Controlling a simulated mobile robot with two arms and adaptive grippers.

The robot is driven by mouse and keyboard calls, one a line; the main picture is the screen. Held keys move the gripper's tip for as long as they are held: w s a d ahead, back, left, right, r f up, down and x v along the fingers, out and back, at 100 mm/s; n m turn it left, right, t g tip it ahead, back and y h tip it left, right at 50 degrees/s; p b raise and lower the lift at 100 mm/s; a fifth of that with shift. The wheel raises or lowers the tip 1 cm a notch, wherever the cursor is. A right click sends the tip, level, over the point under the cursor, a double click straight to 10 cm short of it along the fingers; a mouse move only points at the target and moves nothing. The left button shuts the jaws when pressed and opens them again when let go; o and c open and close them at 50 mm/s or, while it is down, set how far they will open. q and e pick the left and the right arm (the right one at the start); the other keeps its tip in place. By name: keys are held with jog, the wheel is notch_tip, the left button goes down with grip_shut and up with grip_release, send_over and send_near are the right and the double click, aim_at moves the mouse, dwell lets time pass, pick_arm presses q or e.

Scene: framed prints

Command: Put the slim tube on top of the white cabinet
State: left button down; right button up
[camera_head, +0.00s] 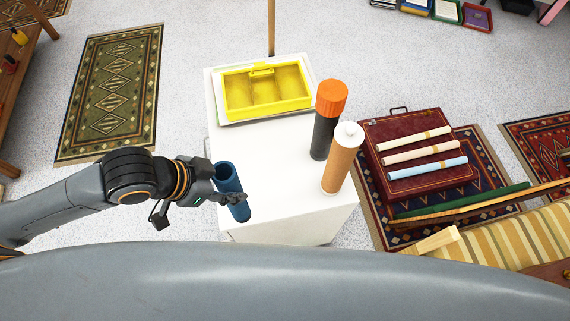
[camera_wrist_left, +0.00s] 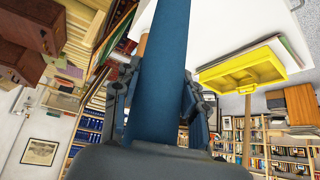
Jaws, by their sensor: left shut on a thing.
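The slim tube is blue (camera_head: 229,180) and open at its top end. My left gripper (camera_head: 232,197) is shut on it and holds it nearly upright, slightly tilted, at the left front edge of the white cabinet (camera_head: 265,165). In the left wrist view the blue tube (camera_wrist_left: 160,75) runs between the fingers of my left gripper (camera_wrist_left: 165,100). Whether the tube's lower end touches the cabinet top cannot be told. My right gripper is not in view.
On the cabinet top stand a black tube with an orange cap (camera_head: 325,125) and an orange-brown tube with a white cap (camera_head: 341,165). A yellow tray (camera_head: 266,112) lies at the back. A dark red case (camera_head: 380,130) with rolled prints stands right of the cabinet.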

pick_arm(q)
jog(key=w+f+b, duration=0.1)
jog(key=b, duration=0.1)
jog(key=w+b, duration=0.1)
jog(key=b, duration=0.1)
jog(key=shift+w+a+f, duration=0.1)
jog(key=shift+f, duration=0.25)
jog(key=w+f+p, duration=0.4)
jog(key=w+f, duration=0.7)
jog(key=shift+w, duration=0.35)
jog(key=shift+f, duration=0.1)
jog(key=shift+f, duration=0.15)
jog(key=c, duration=0.7)
grip_release()
jog(key=shift+c, duration=0.2)
